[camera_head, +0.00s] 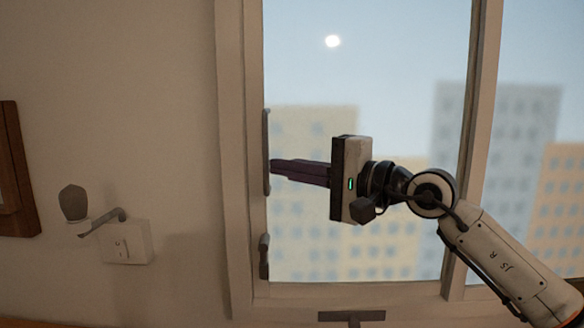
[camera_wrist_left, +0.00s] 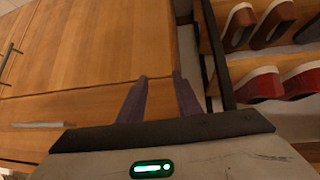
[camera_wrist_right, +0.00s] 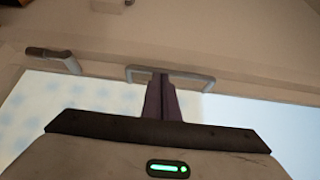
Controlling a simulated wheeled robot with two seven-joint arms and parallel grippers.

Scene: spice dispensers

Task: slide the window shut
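The window has a beige frame (camera_head: 232,160) and shows sky and buildings through its glass. A grey upright pull handle (camera_head: 266,130) is on the left edge of the window; it also shows in the right wrist view (camera_wrist_right: 198,77). My right gripper (camera_head: 272,167) points left, fingers level with this handle. In the right wrist view its fingers (camera_wrist_right: 160,76) are together, with the tips at the middle of the handle. I cannot tell whether they touch it. My left gripper (camera_wrist_left: 160,76) is away from the window, open and empty above wooden furniture.
A smaller grey lever (camera_head: 264,256) sits below the handle. Wooden cabinets (camera_wrist_left: 100,45) and a rack with red and white shoes (camera_wrist_left: 262,84) lie near my left gripper.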

